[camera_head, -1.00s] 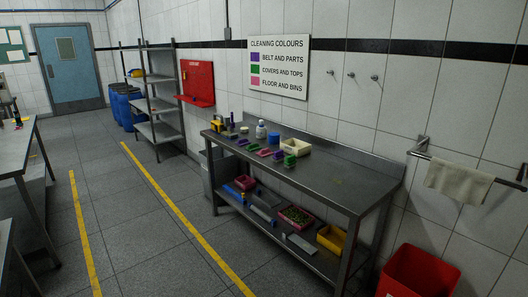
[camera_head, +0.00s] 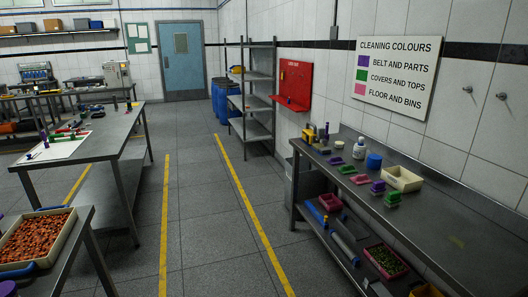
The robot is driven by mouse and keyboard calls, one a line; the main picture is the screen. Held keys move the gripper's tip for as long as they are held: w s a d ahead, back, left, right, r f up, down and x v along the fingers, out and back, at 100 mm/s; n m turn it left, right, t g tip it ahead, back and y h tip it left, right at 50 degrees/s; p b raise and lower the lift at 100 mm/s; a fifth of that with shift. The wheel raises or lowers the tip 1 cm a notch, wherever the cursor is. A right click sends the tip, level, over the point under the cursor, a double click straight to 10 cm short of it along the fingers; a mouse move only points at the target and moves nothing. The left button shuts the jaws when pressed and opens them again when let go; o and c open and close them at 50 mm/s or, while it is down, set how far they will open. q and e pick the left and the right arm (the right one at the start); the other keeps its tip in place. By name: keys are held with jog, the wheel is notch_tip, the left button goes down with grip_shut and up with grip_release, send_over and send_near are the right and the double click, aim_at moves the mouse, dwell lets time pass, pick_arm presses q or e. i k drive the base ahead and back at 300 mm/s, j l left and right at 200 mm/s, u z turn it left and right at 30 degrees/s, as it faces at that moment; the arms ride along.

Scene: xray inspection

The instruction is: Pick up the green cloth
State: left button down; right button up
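A flat green piece that looks like the green cloth (camera_head: 347,169) lies on the steel bench (camera_head: 455,240) at the right, among small purple and pink pieces. A thicker green block (camera_head: 392,198) sits nearer on the same bench, beside a purple block (camera_head: 378,187); at this size I cannot tell whether it is cloth or sponge. Neither of my grippers is in view.
A white bottle (camera_head: 359,149), a blue tub (camera_head: 374,161) and a cream tray (camera_head: 403,179) stand on the bench. Its lower shelf holds a tray of green pieces (camera_head: 385,262). Tables stand at left, one with an orange-filled tray (camera_head: 38,240). The floor between is clear.

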aim_at(349, 169)
jog(key=i+u, duration=0.4)
jog(key=i, duration=0.8)
jog(key=i+z, duration=0.3)
jog(key=i, duration=0.3)
jog(key=i+j+z, duration=0.1)
jog(key=i+z, duration=0.2)
jog(key=i, duration=0.25)
jog(key=i+z, duration=0.3)
jog(key=i, duration=0.15)
jog(key=i+j+z, duration=0.35)
jog(key=i+l, duration=0.1)
